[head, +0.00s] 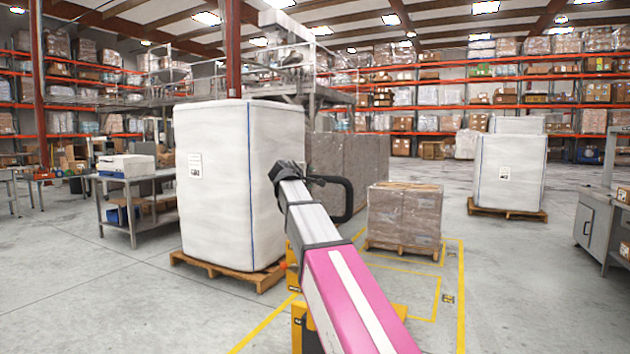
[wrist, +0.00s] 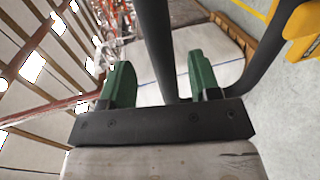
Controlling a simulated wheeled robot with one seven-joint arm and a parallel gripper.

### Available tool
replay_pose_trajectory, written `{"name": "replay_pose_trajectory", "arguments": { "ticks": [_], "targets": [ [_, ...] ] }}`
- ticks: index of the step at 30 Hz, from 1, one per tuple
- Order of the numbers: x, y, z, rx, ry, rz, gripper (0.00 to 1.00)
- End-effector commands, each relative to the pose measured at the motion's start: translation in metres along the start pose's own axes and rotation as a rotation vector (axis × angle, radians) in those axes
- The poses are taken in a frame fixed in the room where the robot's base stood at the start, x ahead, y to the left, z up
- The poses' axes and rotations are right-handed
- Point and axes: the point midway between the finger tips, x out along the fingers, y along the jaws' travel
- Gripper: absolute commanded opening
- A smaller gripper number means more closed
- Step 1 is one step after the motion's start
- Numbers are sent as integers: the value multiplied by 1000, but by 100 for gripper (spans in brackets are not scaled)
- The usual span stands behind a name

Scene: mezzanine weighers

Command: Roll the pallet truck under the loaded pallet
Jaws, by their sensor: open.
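The pallet truck shows as yellow parts (head: 299,325) low in the head view, mostly hidden behind my arm. Its black loop handle (head: 348,200) stands up beside the end of my arm. My gripper (head: 287,172) is at the handle in the head view. In the wrist view my gripper (wrist: 160,70) has its green fingers apart, with a black handle bar (wrist: 158,45) between them; contact is unclear. A tall white wrapped load (head: 235,190) stands on a wooden pallet (head: 222,268) just left of the truck.
A lower brown wrapped load (head: 403,215) sits on a pallet inside yellow floor lines (head: 461,300). A metal table (head: 135,200) stands left, a grey cabinet (head: 597,230) right. Another white load (head: 510,172) stands behind. Open floor lies front left and right.

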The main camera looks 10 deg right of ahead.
Motion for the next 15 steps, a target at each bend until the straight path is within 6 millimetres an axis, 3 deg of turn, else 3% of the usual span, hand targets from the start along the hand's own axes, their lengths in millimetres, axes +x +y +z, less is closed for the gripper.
{"name": "replay_pose_trajectory", "arguments": {
  "ticks": [6, 15],
  "targets": [
    [41, 0, -2, 1, -1, -2, 57],
    [67, 0, 0, 2, 0, -1, 57]
  ]
}}
